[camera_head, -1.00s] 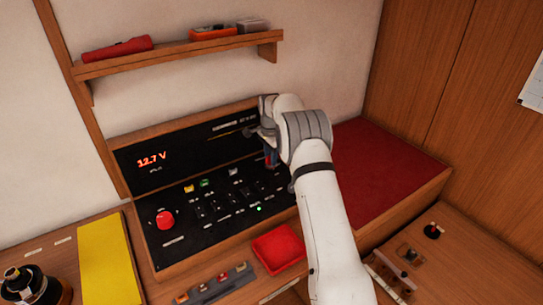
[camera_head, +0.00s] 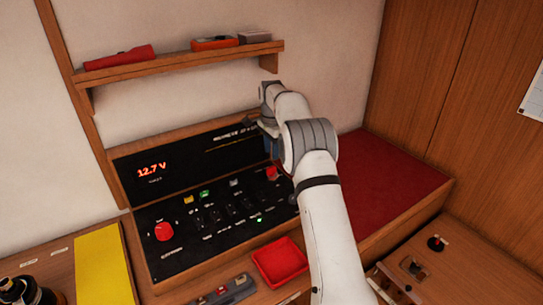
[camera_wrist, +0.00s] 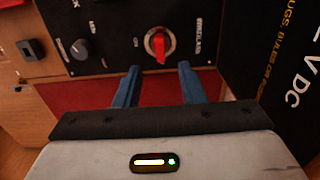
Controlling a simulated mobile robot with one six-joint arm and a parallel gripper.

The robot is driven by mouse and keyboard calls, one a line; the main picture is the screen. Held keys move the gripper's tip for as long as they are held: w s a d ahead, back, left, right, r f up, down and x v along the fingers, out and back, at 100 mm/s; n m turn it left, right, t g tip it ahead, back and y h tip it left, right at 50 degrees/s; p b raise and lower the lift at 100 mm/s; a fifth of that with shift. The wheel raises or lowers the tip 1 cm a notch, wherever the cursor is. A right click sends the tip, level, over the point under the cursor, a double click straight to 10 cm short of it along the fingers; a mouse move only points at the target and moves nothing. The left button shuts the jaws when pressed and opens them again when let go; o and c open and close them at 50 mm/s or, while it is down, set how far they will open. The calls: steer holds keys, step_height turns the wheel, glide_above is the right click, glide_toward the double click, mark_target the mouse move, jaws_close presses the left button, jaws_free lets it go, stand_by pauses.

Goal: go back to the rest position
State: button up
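My gripper (camera_head: 271,150) is raised above the right end of the black switch panel (camera_head: 180,242). In the wrist view its two blue fingers are apart, with nothing between them (camera_wrist: 158,72). A red rotary knob on a silver ring (camera_wrist: 160,45), marked WINDLASS, lies beyond the fingertips, apart from them. In the head view this right-hand red knob (camera_head: 272,173) shows just below my gripper. My white arm reaches up from the bottom of the head view and hides part of the panel's right edge.
A red cushion (camera_head: 375,185) lies right of my arm. Another red knob (camera_head: 165,231) is on the panel's left.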

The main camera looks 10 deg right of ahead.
steer(key=shift+s+r, duration=0.15)
steer(key=shift+r, duration=0.2)
steer(key=s+r+n+t, duration=0.1)
steer(key=s+r+n, duration=0.2)
steer(key=s+r, duration=0.55)
steer(key=s+r+n+t, duration=0.1)
steer(key=s+r+n, duration=0.4)
steer(key=s, duration=0.6)
steer(key=s+f+n, duration=0.2)
steer(key=s+n, duration=0.1)
steer(key=s, duration=1)
steer(key=s+f+n+t, duration=0.1)
steer(key=s+f+n, duration=0.1)
steer(key=s, duration=1.2)
steer(key=shift+s+d+f+n, duration=0.2)
steer(key=shift+s+d+n, duration=0.05)
steer(key=shift+n, duration=0.15)
